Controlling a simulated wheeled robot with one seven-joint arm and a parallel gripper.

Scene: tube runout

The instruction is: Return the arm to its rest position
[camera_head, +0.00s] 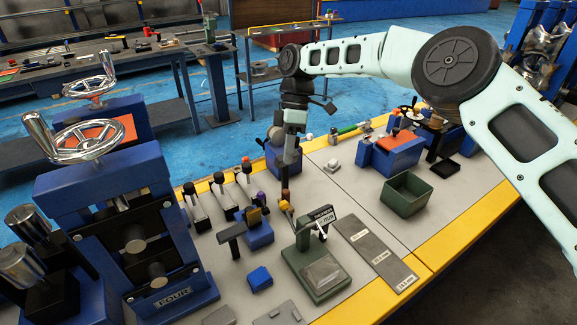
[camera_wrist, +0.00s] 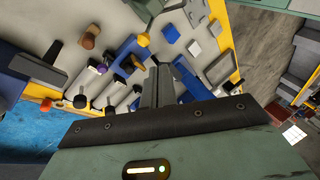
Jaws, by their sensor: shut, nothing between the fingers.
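My arm reaches in from the right in the head view, with its elbow high and its forearm extended over the workbench. My gripper (camera_head: 287,184) hangs downward above the middle of the bench, behind the dial gauge on its green stand (camera_head: 320,274). Its narrow fingers are together and empty. In the wrist view, the closed fingers (camera_wrist: 157,78) point toward the benchtop, with small tools around them. I cannot tell the exact height of the fingertips above the bench.
A blue machine with handwheels (camera_head: 125,225) stands at the left. A green bin (camera_head: 406,191) and a labelled grey plate (camera_head: 374,254) lie to the right. A blue block with an orange top (camera_head: 392,151) stands farther back.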

